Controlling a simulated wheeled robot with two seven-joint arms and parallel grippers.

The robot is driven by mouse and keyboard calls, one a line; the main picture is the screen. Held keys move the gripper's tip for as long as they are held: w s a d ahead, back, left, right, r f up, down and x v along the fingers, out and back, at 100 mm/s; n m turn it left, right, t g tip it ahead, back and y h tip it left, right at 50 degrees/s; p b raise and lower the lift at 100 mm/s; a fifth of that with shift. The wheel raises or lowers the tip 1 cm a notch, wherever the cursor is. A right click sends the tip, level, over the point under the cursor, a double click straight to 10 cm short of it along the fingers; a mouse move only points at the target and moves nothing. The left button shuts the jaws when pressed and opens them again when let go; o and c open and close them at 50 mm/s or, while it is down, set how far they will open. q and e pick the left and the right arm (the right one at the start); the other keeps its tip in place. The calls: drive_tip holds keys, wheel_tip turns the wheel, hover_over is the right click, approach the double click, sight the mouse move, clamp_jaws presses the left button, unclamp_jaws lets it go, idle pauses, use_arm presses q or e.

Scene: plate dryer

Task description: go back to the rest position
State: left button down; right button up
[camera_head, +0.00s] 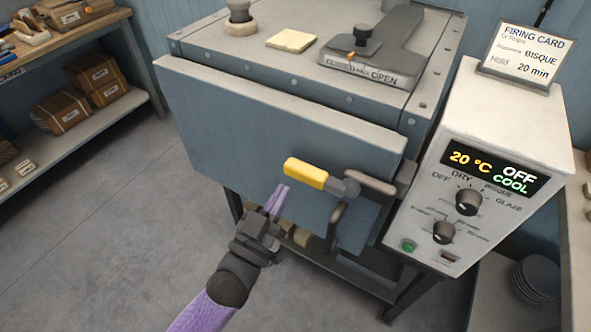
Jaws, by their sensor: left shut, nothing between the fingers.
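My left gripper (277,199) is shut and empty. Its purple fingertips are just below the yellow door handle (306,173) in the picture; I cannot tell if they touch it. The handle sits on the front of the blue-grey kiln door (240,125), which stands slightly apart from the kiln body at its top edge. My right gripper is out of view.
The control box (478,180) at the right reads 20 °C, OFF and COOL, with a firing card (531,55) on top. A shelf (95,125) with cardboard boxes stands at the left. Stacked plates (537,277) sit at lower right. The floor at lower left is clear.

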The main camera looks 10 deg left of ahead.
use_arm(q)
drive_tip(key=shift+v, duration=1)
drive_tip(key=s+a+f+g+y+b, duration=0.1)
drive_tip(key=s+f+g, duration=0.2)
drive_tip(key=f, duration=0.6)
drive_tip(key=s+a+f+g+y+b, duration=0.1)
drive_tip(key=s+f+g+y, duration=0.15)
drive_tip(key=f, duration=0.55)
drive_tip(key=s+a+f+g+y+b, duration=0.15)
drive_tip(key=f+g, duration=0.25)
drive_tip(key=f, duration=0.5)
drive_tip(key=s+a+f+g, duration=0.1)
drive_tip(key=s+f+g, duration=0.2)
drive_tip(key=s+f, duration=0.2)
drive_tip(key=s+a+f+g+y, duration=0.1)
drive_tip(key=s+f+g, duration=0.3)
drive_tip(key=s, duration=0.7)
drive_tip(key=s+a+f+g+b, duration=0.1)
drive_tip(key=s+f+g, duration=0.2)
drive_tip(key=s+f, duration=0.3)
drive_tip(key=s, duration=0.3)
drive_tip(key=shift+a+g+y, duration=0.15)
drive_tip(key=shift+g+y, duration=0.15)
drive_tip(key=shift+g, duration=0.05)
drive_tip(key=shift+s, duration=0.1)
